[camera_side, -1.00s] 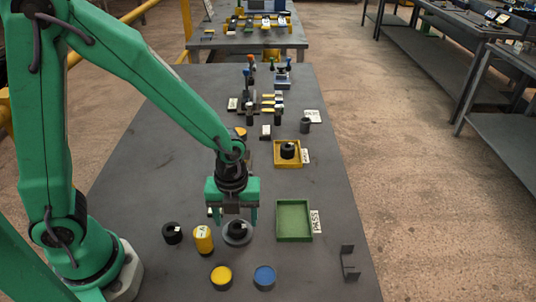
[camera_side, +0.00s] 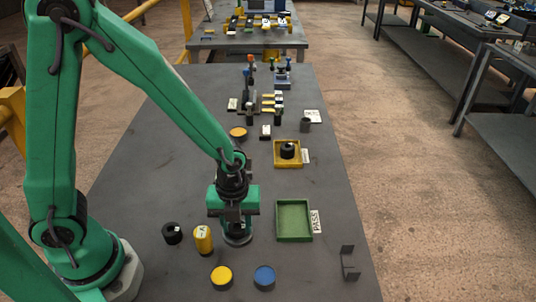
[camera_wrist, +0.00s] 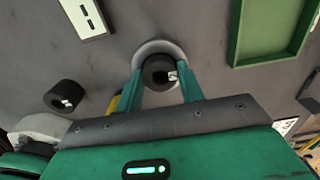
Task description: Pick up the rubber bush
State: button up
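The rubber bush, a short black ring with a white mark (camera_wrist: 158,72), stands on a round grey dish (camera_wrist: 150,47) in the wrist view. The two green fingers of my gripper (camera_wrist: 160,77) lie close against it on both sides, with no clear gap. In the side view my gripper (camera_side: 238,222) points down over the grey dish (camera_side: 237,241), its fingers close together, and the bush is mostly hidden there. I cannot tell any lift off the dish. A similar black ring (camera_side: 172,233) stands to the left, also in the wrist view (camera_wrist: 66,95).
A yellow cylinder (camera_side: 203,239) stands close left of my gripper. A green tray (camera_side: 279,234) is empty at the right. A yellow tray (camera_side: 278,163) farther back holds another black ring (camera_side: 288,150). Yellow (camera_side: 221,276) and blue (camera_side: 264,276) round pieces stand in front.

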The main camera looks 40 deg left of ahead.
aim_at(238, 229)
jog(key=c, duration=0.5)
jog(key=shift+r, duration=0.1)
jog(key=shift+r, duration=1.95)
jog(key=s+d+r, duration=0.2)
jog(key=s, duration=0.1)
jog(key=s+d+r, duration=0.2)
jog(key=s, duration=0.1)
jog(key=s+d+r, duration=0.3)
jog(key=shift+s+d, duration=0.1)
